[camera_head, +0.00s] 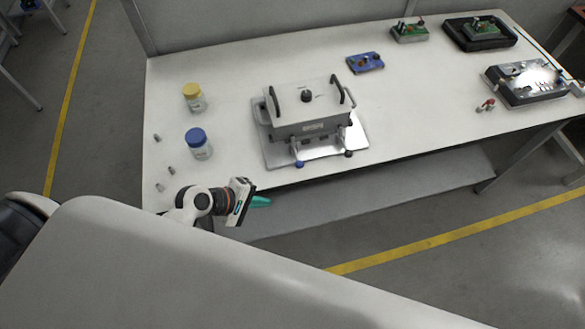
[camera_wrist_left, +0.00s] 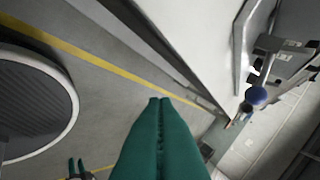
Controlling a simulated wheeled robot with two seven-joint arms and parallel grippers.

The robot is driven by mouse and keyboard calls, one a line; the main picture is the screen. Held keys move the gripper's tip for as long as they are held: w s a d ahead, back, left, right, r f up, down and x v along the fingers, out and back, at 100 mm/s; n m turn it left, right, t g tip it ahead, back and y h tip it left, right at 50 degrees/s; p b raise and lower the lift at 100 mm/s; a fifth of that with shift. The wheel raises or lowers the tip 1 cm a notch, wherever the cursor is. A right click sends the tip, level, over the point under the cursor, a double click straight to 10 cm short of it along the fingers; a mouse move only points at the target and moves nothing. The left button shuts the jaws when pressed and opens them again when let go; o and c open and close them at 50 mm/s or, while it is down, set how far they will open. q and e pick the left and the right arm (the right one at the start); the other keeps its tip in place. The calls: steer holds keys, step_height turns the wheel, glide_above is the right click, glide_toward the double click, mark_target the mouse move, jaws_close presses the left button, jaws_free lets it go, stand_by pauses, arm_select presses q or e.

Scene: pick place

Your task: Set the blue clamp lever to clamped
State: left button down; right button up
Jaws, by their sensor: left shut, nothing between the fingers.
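The grey clamp fixture (camera_head: 304,112) stands on a metal plate (camera_head: 280,154) near the front of the white table. Its lever with the blue knob (camera_head: 299,163) points toward the table's front edge. A second lever with a black knob (camera_head: 348,153) is to its right. In the left wrist view the blue knob (camera_wrist_left: 256,96) is at the right, apart from the fingers. My left gripper (camera_head: 262,201) has green fingers, shut and empty, in front of the table edge and left of the blue knob. In the left wrist view the fingertips (camera_wrist_left: 160,100) touch each other. My right gripper is not identifiable.
A yellow-lidded jar (camera_head: 194,98) and a blue-lidded jar (camera_head: 199,144) stand left of the fixture, with several small metal parts near them. A blue circuit board (camera_head: 365,62) lies behind it. A black device (camera_head: 526,82) is at the right. Bare table lies between.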

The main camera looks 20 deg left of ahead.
mark_target(290, 172)
arm_select(q)
steer(key=w+a+r+n+t, duration=0.1)
steer(key=r+n, duration=0.1)
steer(key=w+r+n+t+h, duration=0.1)
steer(key=w+r+n, duration=0.1)
steer(key=n, duration=0.1)
steer(key=w+a+r+n+t+h, duration=0.1)
steer(key=r+n, duration=0.1)
steer(key=n, duration=0.1)
steer(key=shift+w+a, duration=0.3)
steer(key=shift+w, duration=0.05)
steer(key=shift+f, duration=0.1)
steer(key=x, duration=1)
steer(key=shift+p, duration=0.35)
